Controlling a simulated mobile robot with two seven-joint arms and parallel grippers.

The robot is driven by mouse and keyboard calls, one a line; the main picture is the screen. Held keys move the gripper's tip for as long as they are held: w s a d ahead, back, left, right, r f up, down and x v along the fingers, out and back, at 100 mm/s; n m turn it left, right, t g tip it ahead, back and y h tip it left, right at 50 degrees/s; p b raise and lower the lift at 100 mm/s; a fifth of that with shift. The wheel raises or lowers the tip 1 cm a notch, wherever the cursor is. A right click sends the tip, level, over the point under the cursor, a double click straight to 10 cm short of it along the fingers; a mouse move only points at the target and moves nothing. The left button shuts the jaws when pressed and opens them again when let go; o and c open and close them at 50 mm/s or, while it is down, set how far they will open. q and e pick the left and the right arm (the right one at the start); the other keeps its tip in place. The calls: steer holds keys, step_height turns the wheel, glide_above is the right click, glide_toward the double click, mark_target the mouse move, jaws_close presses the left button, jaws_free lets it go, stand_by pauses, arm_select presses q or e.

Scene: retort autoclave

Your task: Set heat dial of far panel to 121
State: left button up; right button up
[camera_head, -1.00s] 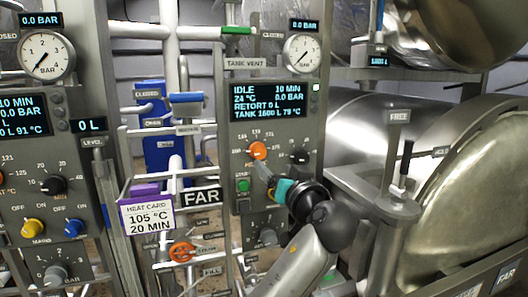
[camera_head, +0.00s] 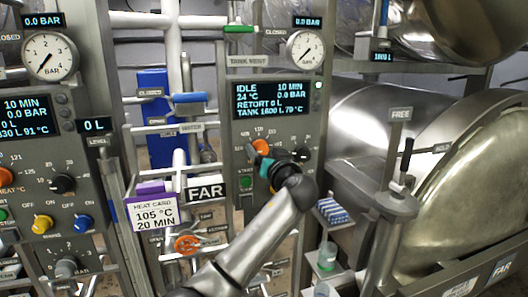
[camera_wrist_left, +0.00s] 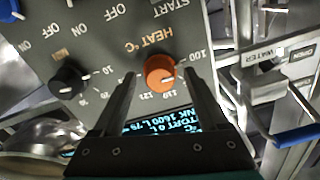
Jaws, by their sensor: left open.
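The far panel (camera_head: 240,120) stands right of centre in the head view, beside a FAR sign (camera_head: 205,191). Its orange heat dial (camera_head: 260,147) is partly covered by my left gripper (camera_head: 266,160). In the left wrist view the heat dial (camera_wrist_left: 160,72) appears upside down with its scale. Its white mark points to the lower right, roughly between 100 and 110. My open left gripper (camera_wrist_left: 159,76) has one fingertip on each side of the dial in this view. I cannot tell whether the fingers touch it. My right gripper is not in view.
A black dial (camera_wrist_left: 68,80) sits beside the heat dial. The far display (camera_head: 270,98) reads IDLE, 24 °C. A heat card (camera_head: 154,214) reads 105 °C, 20 MIN. Another panel (camera_head: 45,150) stands at left. A blue-handled water valve (camera_wrist_left: 298,136) is near the panel edge.

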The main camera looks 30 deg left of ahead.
arm_select(q)
steer(key=shift+c, duration=0.3)
jaws_close()
